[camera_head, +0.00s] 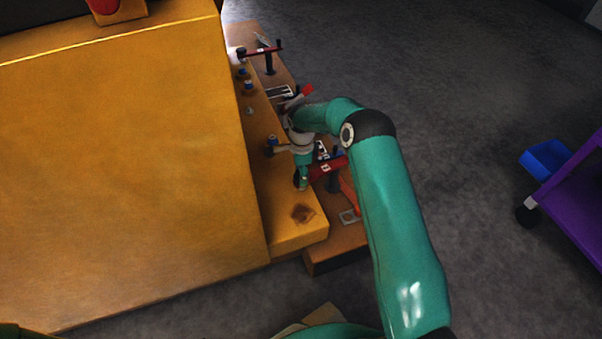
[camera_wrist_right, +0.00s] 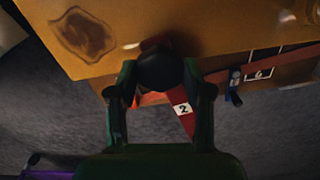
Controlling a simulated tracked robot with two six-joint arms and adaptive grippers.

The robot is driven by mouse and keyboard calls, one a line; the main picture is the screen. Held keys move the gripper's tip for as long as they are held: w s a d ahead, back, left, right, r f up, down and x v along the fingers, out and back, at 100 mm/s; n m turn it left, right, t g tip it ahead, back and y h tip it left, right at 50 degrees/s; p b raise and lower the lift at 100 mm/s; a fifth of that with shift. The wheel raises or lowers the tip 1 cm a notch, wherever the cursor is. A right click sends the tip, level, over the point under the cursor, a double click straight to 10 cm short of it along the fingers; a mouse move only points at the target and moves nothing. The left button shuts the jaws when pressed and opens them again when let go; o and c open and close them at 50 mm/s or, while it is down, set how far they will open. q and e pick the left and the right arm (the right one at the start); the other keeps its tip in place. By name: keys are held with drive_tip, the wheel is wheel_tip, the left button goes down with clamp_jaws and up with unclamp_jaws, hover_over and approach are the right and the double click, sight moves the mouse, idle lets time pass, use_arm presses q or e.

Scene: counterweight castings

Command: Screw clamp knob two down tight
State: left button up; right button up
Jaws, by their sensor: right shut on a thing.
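Clamp knob two is a round black knob (camera_wrist_right: 160,72) in the right wrist view, against the underside edge of the yellow casting. The red clamp arm (camera_wrist_right: 182,112) with a white "2" label runs down from beside it. My right gripper (camera_wrist_right: 162,82) has one green finger on each side of the knob and is shut on it. In the head view my right gripper (camera_head: 301,180) is at the casting's lower ledge, beside the red clamp arm (camera_head: 328,166); the knob is mostly hidden there. My left gripper does not show.
The large yellow casting (camera_head: 120,160) fills the left. Its ledge (camera_head: 290,232) carries several blue-topped studs (camera_head: 248,87). Another red clamp (camera_head: 262,50) stands at the far end. A purple cart (camera_head: 575,205) with a blue bin (camera_head: 545,158) is at right. Floor between is clear.

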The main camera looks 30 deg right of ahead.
drive_tip(key=shift+w+r+m, duration=0.1)
drive_tip(key=shift+r+m, duration=0.15)
drive_tip(key=shift+m, duration=0.05)
drive_tip(key=o, duration=1.1)
drive_tip(key=shift+o, duration=0.4)
drive_tip(key=shift+f, duration=0.1)
wheel_tip(320, 180, up, 12)
